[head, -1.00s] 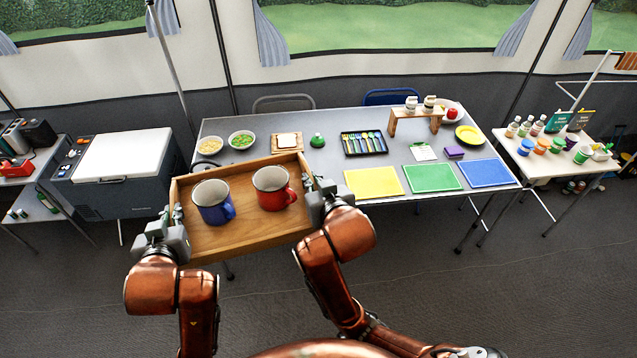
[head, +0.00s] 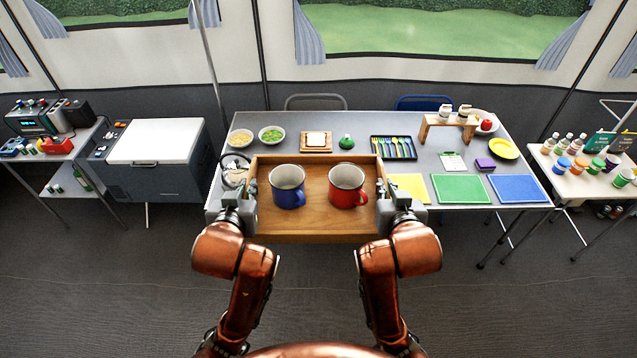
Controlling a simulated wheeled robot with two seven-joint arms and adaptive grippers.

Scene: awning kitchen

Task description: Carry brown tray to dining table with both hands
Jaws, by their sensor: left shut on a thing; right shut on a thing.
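The brown wooden tray (head: 315,226) is held level between my two grippers in the head view. A blue mug (head: 288,188) and a red mug (head: 346,187) stand upright in it. My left gripper (head: 248,200) is shut on the tray's left side. My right gripper (head: 384,200) is shut on its right side. The grey dining table (head: 355,145) lies ahead. The tray overlaps the table's near left part in the picture; I cannot tell whether it touches the table.
Bowls (head: 272,134), a cutlery tray (head: 393,148) and a wooden stand (head: 447,128) stand along the table's back. Yellow, green (head: 460,188) and blue mats lie at its front right. A cooler (head: 155,165) stands left and a side table (head: 570,178) right.

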